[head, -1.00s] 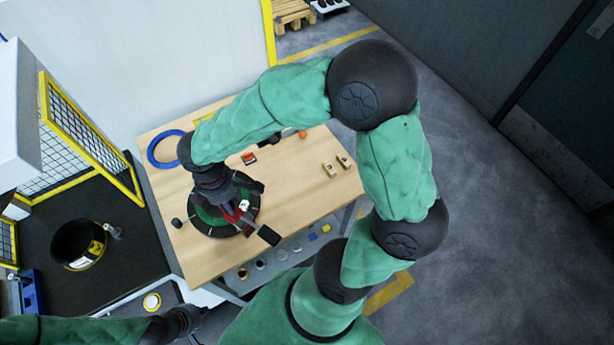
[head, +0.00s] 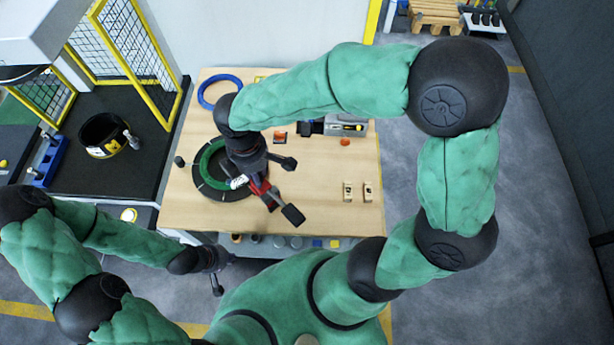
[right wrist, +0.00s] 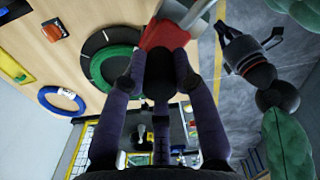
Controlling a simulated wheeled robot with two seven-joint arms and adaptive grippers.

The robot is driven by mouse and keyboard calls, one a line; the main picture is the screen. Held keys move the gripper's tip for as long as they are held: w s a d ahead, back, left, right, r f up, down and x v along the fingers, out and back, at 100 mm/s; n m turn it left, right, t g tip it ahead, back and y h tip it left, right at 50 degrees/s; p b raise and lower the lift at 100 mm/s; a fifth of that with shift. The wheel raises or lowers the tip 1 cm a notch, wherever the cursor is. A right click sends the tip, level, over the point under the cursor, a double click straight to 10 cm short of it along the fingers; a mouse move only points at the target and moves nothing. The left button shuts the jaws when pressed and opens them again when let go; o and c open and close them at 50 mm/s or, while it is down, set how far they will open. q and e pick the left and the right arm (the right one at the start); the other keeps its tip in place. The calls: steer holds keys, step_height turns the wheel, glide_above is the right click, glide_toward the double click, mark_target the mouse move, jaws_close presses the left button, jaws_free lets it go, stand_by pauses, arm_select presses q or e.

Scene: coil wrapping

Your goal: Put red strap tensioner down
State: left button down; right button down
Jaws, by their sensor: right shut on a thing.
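My right gripper (head: 278,189) is shut on the red strap tensioner (head: 262,188) and holds it at the right edge of the dark round turntable (head: 222,193). In the right wrist view, the red tensioner (right wrist: 166,34) sits between the fingertips, with a grey metal part beyond it. Whether it touches the table is unclear. A green coil (head: 205,160) lies on the turntable, partly hidden by my right wrist. My left gripper (head: 219,272) is open and empty in front of the table's near edge; it also shows in the right wrist view (right wrist: 250,40).
The wooden table (head: 310,215) has free room at front right. Two small wooden blocks (head: 348,192) lie at its right. A blue ring (head: 218,80) lies at the back left. A grey device (head: 345,127) stands at the back right. A yellow mesh fence (head: 118,45) stands left.

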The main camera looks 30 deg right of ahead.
steer(key=w+d+f+b, duration=0.1)
steer(key=w+d+f, duration=0.1)
steer(key=d+f, duration=0.3)
steer(key=w+d+f+b, duration=0.1)
steer(key=w+d+f, duration=0.2)
steer(key=d+f, duration=0.3)
steer(key=shift+w+d+f, duration=0.25)
steer(key=shift+f, duration=0.45)
steer(key=shift+f, duration=0.15)
steer(key=c, duration=1)
jaws_free()
steer(key=shift+s, duration=0.1)
